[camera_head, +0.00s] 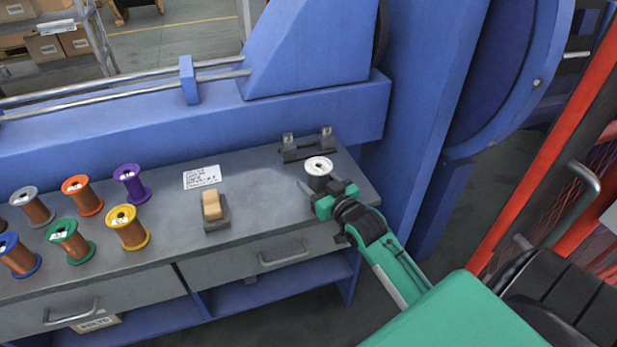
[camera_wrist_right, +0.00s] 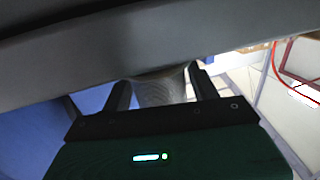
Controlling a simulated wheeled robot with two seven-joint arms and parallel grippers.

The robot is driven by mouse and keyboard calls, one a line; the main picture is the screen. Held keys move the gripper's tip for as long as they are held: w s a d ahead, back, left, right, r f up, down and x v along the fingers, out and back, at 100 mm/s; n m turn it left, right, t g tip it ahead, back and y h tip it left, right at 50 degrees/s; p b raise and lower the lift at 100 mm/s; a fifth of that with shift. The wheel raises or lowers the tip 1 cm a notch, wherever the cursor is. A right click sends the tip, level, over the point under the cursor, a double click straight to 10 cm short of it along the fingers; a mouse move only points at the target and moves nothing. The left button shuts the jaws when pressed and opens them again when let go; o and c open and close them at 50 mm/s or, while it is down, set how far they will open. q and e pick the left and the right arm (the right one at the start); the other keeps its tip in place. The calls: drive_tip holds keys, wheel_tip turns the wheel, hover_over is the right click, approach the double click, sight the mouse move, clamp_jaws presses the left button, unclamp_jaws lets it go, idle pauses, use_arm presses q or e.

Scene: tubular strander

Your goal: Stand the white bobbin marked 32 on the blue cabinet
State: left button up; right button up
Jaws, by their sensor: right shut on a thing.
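The white bobbin (camera_head: 319,165) is upright at the right end of the grey bench top, its white flange facing up; its mark is too small to read. My right gripper (camera_head: 324,195) is shut on it from the front right. In the right wrist view the grey wound body of the bobbin (camera_wrist_right: 162,88) sits between the two dark fingers (camera_wrist_right: 163,92). I cannot tell whether its base touches the bench. No separate blue cabinet can be made out for sure. My left gripper is not in view.
Several coloured bobbins (camera_head: 127,228) stand on the left of the grey bench (camera_head: 262,205). A wooden-topped block (camera_head: 212,208), a white label (camera_head: 202,177) and a dark bracket (camera_head: 306,146) are near the middle and right. The blue machine (camera_head: 300,115) rises behind; a red frame (camera_head: 545,150) stands at right.

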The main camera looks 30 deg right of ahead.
drive_tip(key=w, duration=0.4)
drive_tip(key=shift+r, duration=0.1)
drive_tip(key=shift+f+b, duration=0.35)
drive_tip(key=shift+f, duration=0.35)
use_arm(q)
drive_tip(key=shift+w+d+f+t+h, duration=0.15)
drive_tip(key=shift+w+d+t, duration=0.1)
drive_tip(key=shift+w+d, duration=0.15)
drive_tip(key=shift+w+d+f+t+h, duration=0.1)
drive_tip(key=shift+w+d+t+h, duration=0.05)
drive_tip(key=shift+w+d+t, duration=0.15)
use_arm(e)
drive_tip(key=shift+f, duration=0.1)
drive_tip(key=o, duration=1.4)
drive_tip(key=shift+f, duration=0.15)
